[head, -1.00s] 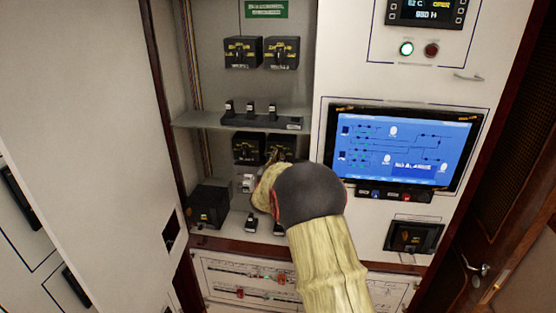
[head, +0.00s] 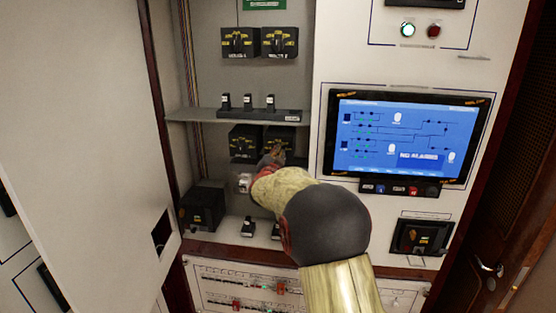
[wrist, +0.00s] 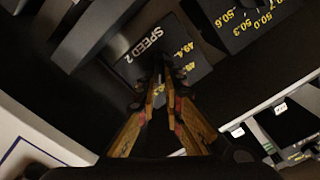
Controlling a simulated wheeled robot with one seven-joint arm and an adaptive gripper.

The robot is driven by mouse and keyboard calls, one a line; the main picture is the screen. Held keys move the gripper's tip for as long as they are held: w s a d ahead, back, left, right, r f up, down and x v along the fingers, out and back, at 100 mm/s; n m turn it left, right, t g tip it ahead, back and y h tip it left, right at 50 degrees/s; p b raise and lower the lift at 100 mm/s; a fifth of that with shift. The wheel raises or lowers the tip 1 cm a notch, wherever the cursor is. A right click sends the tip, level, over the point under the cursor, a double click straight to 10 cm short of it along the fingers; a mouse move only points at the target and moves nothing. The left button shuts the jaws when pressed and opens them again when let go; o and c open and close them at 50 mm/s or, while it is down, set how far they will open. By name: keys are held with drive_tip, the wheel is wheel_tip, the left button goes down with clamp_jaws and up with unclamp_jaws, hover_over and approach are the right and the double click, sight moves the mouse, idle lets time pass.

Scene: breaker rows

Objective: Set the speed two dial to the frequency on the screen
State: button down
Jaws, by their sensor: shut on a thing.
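The speed two dial (head: 285,132) is a black box with yellow markings, right of a like dial on the cabinet's lower row. In the wrist view its face (wrist: 190,62) bears the label SPEED 2 and yellow numbers near 49.4. My gripper (head: 276,157) reaches its lower part; in the wrist view the fingers (wrist: 158,80) close together on the dial's knob, which they mostly hide. The pointer's setting cannot be read. The blue screen (head: 405,137) shows line diagrams and a NO ALARMS box; I cannot read a frequency on it.
The neighbouring dial (head: 245,140) stands close on the left; its numbers (wrist: 255,20) show in the wrist view. A shelf (head: 200,115) with several black switches runs just above. A black box (head: 203,208) is at lower left. An open white door (head: 85,130) stands left.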

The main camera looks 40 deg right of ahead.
drive_tip(key=shift+f+m, duration=0.1)
drive_tip(key=shift+m, duration=0.2)
drive_tip(key=c, duration=2.2)
unclamp_jaws()
drive_tip(key=v, duration=1.2)
drive_tip(key=shift+w, duration=0.1)
